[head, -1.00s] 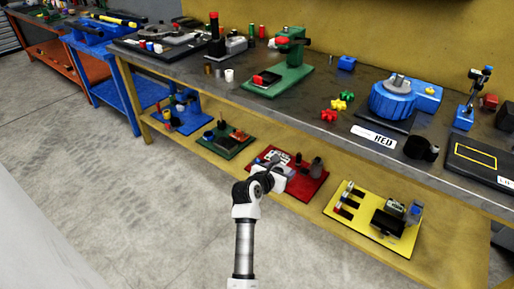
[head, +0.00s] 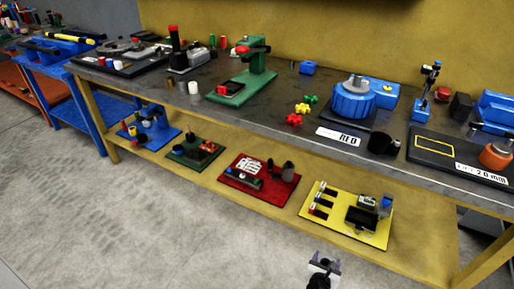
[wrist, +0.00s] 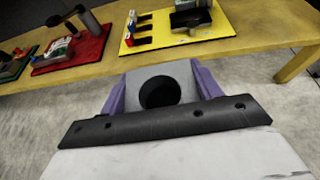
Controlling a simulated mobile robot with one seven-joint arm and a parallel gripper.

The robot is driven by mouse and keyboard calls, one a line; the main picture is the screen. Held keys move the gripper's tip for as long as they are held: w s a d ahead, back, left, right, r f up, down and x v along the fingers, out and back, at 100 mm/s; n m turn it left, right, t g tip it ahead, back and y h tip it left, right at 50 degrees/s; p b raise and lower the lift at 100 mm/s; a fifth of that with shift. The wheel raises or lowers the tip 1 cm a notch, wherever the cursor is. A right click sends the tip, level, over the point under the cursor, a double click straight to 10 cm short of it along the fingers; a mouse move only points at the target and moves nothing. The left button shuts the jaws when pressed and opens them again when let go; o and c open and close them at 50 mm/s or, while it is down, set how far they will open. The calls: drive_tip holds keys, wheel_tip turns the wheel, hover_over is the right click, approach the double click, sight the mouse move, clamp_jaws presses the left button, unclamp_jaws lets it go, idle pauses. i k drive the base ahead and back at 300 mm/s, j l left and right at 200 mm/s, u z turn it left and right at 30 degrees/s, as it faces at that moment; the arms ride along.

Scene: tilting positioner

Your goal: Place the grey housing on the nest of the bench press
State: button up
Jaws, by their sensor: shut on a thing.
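The grey housing (wrist: 184,72) is a light grey block with a large dark round opening. In the wrist view it sits between the two purple fingers of my gripper (wrist: 160,88), which is shut on it. In the head view my gripper (head: 324,264) is at the bottom edge, in front of the lower shelf and over the floor; the housing is hard to make out there. The green bench press (head: 246,72) stands on the upper bench top, well away at upper left of my gripper. A dark block, apparently its nest (head: 238,86), lies on its green base.
The lower shelf holds a yellow board (head: 345,232), a red board (head: 250,190), a green board and a blue board. On the bench top, a white cup (head: 193,88) stands left of the press; colored pieces (head: 294,120) and a blue rotary unit (head: 352,98) stand to its right.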

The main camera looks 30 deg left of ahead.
sight(232, 88)
drive_tip(key=j+z, duration=0.1)
drive_tip(key=z, duration=0.7)
drive_tip(key=j+z, duration=0.3)
drive_tip(key=k+j+z, duration=0.1)
drive_tip(key=j+z, duration=0.2)
drive_tip(key=k+j+z, duration=0.2)
drive_tip(key=j+z, duration=0.2)
drive_tip(key=j, duration=0.2)
drive_tip(key=k+j+z, duration=0.2)
drive_tip(key=k+j, duration=0.2)
drive_tip(key=j, duration=0.2)
drive_tip(key=k+j+z, duration=0.25)
drive_tip(key=k+j, duration=0.8)
drive_tip(key=j, duration=0.15)
drive_tip(key=k+j+z, duration=0.1)
drive_tip(key=k+j, duration=0.6)
drive_tip(key=j, duration=0.15)
